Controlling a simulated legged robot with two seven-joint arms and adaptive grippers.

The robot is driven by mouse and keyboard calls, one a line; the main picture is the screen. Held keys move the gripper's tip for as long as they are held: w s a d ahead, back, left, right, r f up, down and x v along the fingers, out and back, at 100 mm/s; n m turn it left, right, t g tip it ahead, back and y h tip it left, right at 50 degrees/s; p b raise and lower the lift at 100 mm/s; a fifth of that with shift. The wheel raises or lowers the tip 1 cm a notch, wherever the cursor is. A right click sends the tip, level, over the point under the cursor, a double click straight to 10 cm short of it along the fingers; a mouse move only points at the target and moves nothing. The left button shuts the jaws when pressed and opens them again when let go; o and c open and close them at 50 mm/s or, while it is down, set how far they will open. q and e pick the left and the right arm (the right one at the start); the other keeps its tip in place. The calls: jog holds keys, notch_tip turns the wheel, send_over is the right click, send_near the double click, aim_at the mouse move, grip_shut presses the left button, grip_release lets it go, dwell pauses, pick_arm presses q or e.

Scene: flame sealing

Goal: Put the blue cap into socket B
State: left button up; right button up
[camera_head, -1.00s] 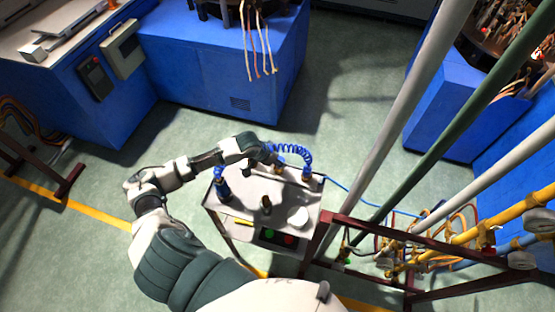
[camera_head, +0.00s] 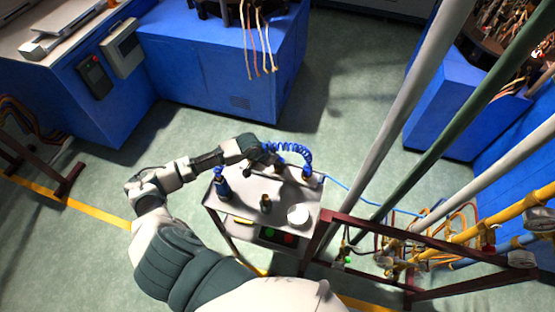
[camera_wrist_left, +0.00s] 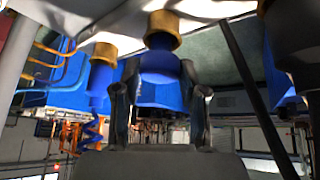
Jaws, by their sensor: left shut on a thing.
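My left gripper (camera_head: 266,156) is at the far edge of a small grey cart. In the left wrist view its two fingers (camera_wrist_left: 160,105) are shut on the blue cap (camera_wrist_left: 160,64), which has a brass-coloured collar (camera_wrist_left: 162,30). In the head view the wrist and fingers mostly hide the cap. A similar blue piece with a brass end (camera_wrist_left: 102,68) stands to the left in the wrist view. No socket letters are readable, so I cannot tell which is socket B. My right gripper is not in view.
The cart top (camera_head: 240,207) carries a blue bottle-like piece (camera_head: 222,187), a small dark-and-brass piece (camera_head: 266,203) and a white round piece (camera_head: 298,215). A blue coiled hose (camera_head: 295,149) arches beside my gripper. A dark red frame (camera_head: 375,228) and pipes stand close on the right.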

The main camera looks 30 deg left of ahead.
pick_arm(q)
jog(key=shift+f, duration=0.8)
jog(key=o, duration=1)
jog(key=shift+c, duration=0.2)
jog(key=shift+r, duration=0.1)
jog(key=shift+r, duration=4.45)
